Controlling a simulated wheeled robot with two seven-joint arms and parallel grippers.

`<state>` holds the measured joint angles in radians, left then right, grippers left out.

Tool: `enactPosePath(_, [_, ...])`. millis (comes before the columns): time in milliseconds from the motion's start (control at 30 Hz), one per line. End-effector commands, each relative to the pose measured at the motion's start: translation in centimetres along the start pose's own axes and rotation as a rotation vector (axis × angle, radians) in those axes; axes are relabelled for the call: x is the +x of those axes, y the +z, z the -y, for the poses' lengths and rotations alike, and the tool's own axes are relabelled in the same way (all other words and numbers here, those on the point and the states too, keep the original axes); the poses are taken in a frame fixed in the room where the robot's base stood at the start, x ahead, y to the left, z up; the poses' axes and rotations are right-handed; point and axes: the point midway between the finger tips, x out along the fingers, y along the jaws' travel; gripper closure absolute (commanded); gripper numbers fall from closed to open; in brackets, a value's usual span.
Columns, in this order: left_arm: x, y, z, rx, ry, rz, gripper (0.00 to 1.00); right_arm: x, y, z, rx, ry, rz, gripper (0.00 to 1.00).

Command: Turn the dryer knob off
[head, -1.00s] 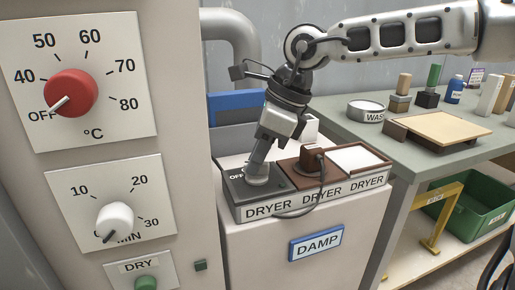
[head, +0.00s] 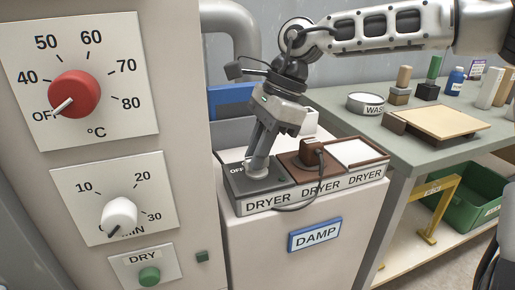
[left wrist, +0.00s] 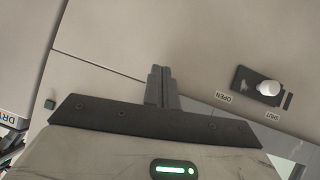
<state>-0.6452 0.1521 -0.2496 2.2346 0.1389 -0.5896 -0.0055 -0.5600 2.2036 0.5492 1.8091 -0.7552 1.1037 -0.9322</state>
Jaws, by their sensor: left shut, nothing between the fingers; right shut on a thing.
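The dryer knob (head: 257,173) is a small pale round knob on a dark plate (head: 238,190) at the left of a box labelled DRYER. An OFF mark shows at the plate's back left. My right gripper (head: 257,162) comes down on the knob from above, tilted, and is shut on it. The fingers hide most of the knob, so I cannot tell where it points. My left gripper (left wrist: 160,85) is shut and empty in the left wrist view, in front of a pale panel. It is not seen in the head view.
A brown plug (head: 312,152) with a cable sits beside the knob plate. A cabinet with a red dial (head: 74,93) and white dial (head: 119,215) stands left. A bench (head: 430,120) with several items is right. A white slider knob (left wrist: 267,88) sits between OPEN and SHUT labels.

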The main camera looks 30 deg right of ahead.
Motion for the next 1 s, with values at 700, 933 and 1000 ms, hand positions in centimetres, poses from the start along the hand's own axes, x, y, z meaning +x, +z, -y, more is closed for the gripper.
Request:
enactPosePath(700, [-0.1,-0.1,-0.1,0.000,0.002,0.001,1.00,-0.5,0.0,0.0,-0.001,-0.002,-0.001,0.63])
enactPosePath(933, [-0.6,-1.3,-0.1,0.008,-0.005,-0.021,1.00,-4.6,0.1,0.1,-0.001,-0.006,0.001,0.63])
enactPosePath(1000, [-1.0,-1.9,-0.1,0.011,-0.009,-0.033,1.00,-6.4,0.1,0.1,-0.001,-0.006,0.002,0.63])
